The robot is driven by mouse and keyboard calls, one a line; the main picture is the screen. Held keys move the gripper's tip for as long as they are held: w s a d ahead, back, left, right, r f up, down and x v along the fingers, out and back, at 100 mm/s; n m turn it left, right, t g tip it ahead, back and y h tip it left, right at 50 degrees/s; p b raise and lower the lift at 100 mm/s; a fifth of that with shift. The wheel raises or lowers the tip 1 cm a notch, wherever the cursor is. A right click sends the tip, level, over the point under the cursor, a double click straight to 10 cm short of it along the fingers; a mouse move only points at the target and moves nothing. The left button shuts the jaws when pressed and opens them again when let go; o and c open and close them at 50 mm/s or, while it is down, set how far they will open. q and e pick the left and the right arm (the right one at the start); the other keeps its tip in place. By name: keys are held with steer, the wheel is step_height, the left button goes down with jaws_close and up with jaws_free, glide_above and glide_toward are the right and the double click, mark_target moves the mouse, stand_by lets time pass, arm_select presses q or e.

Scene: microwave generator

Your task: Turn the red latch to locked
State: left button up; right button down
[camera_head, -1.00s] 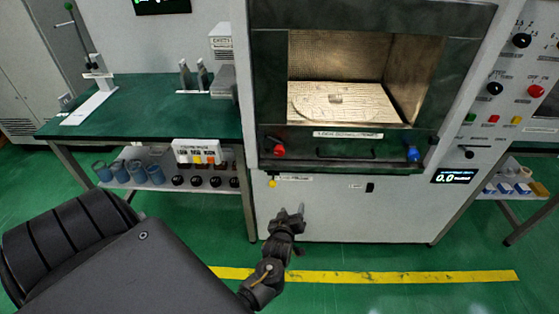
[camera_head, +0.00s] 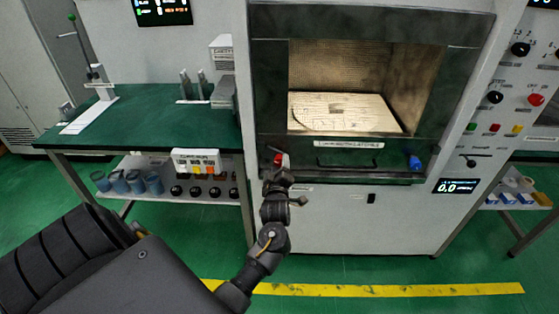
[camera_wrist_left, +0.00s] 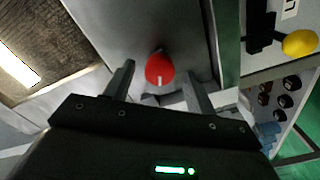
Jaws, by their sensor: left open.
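The red latch (camera_head: 281,160) is a round red knob at the lower left corner of the microwave front, partly hidden by my gripper in the head view. In the left wrist view the red latch (camera_wrist_left: 160,68) shows a short white mark at its edge and lies between and just beyond the fingertips. My left gripper (camera_head: 277,167) is open and right at the latch; its two fingers (camera_wrist_left: 160,80) stand apart on either side of the knob. I cannot tell whether they touch it. My right gripper is not in view.
A blue latch (camera_head: 415,161) sits at the lower right of the microwave, with a dark handle bar (camera_head: 348,168) between. The chamber (camera_head: 345,110) is open to view. A green workbench (camera_head: 150,125) stands at left. A control panel (camera_head: 510,90) is at right.

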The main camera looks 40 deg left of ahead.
mark_target(279, 163)
arm_select(q)
steer(key=shift+x, duration=1.6)
